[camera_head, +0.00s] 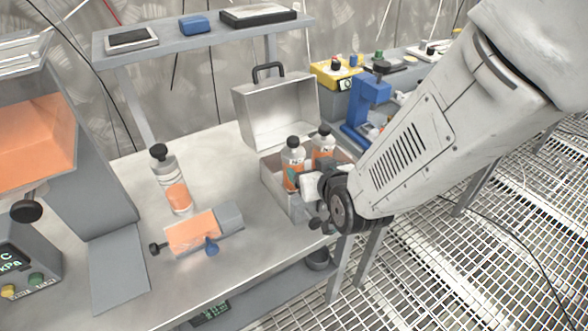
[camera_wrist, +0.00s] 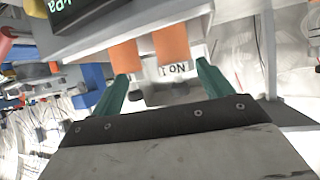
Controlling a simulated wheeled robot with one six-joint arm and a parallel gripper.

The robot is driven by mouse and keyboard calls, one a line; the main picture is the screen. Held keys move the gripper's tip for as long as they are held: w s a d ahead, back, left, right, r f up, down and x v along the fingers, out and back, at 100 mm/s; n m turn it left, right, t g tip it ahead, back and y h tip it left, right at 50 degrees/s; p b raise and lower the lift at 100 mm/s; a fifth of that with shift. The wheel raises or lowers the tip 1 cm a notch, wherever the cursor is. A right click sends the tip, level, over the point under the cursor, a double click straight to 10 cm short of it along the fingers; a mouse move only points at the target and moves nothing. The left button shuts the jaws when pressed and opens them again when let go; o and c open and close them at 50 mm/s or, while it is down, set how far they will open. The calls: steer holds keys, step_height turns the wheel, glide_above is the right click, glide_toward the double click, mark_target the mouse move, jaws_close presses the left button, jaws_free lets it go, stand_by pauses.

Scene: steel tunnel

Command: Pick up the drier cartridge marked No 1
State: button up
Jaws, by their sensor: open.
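Two drier cartridges with black caps and orange filling stand upright in an open metal case (camera_head: 271,186). One is the left cartridge (camera_head: 292,165) and the other the right cartridge (camera_head: 324,142). I cannot read their markings in the head view. My gripper (camera_head: 309,185) is beside the case at its right front, partly hidden by my arm. In the wrist view, my gripper (camera_wrist: 165,85) is open, its teal fingers apart. A label reading "No 1" (camera_wrist: 175,70) shows between them, right by an orange cylinder (camera_wrist: 172,45). A second orange cylinder (camera_wrist: 125,57) is to its left.
The case lid (camera_head: 275,112) stands raised behind. A shelf (camera_head: 200,37) runs above.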

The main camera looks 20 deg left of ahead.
mark_target(294, 163)
steer(key=shift+s+a+f, duration=0.2)
steer(key=shift+a+f, duration=0.1)
steer(key=shift+a, duration=0.25)
steer(key=shift+s+a+f, duration=0.2)
steer(key=shift+a+f, duration=0.1)
steer(key=shift+a, duration=0.2)
steer(key=x, duration=0.7)
steer(key=shift+w+a+r, duration=0.15)
steer(key=shift+w+a, duration=0.05)
steer(key=shift+w, duration=0.2)
steer(key=c, duration=1.3)
